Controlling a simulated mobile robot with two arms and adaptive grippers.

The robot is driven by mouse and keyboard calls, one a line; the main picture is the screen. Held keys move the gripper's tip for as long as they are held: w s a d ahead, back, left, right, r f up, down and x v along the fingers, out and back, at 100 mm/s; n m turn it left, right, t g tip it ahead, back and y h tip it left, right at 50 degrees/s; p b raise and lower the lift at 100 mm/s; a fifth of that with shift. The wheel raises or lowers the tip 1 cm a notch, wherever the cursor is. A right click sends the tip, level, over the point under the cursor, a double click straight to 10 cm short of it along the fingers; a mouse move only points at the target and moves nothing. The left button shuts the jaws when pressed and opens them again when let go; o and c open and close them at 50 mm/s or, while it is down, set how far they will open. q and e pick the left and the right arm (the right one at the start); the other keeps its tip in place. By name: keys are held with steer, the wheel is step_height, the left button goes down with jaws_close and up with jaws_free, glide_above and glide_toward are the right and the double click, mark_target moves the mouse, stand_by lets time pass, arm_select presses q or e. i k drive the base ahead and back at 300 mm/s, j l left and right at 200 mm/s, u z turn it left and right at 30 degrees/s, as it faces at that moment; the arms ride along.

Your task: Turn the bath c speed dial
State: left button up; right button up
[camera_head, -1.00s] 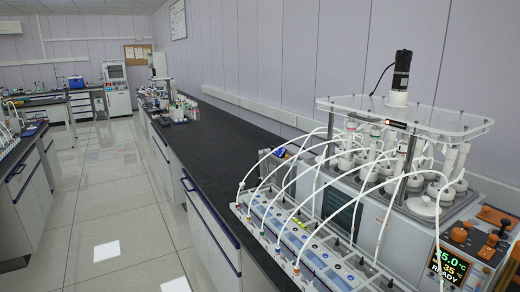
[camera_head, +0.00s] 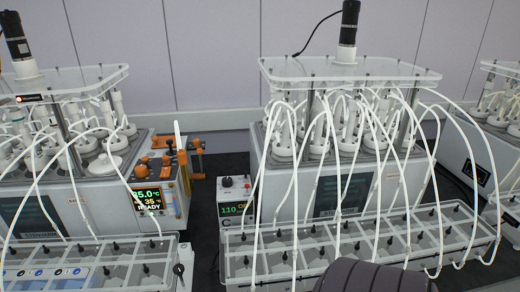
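The bath C control box (camera_head: 238,209) stands left of the middle reactor bath, with a green and orange display reading about 110 and a letter C below it. A small dark knob (camera_head: 227,182) sits on its top left and a small red part (camera_head: 247,184) on its top right. I cannot tell for sure which is the speed dial. The middle bath (camera_head: 320,190) carries several white-capped bottles and white tubes under a clear top plate with a black motor. Neither gripper shows in the head view.
The left bath's panel (camera_head: 147,200) reads about 35 °C and READY, beside orange valves (camera_head: 175,163). Trays of black valves (camera_head: 235,262) line the front. Tubes arch over the middle tray. A dark ribbed rounded shape (camera_head: 375,276), probably mine, fills the bottom edge.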

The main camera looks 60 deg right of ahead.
mark_target(226, 182)
steer(key=z, duration=1.6)
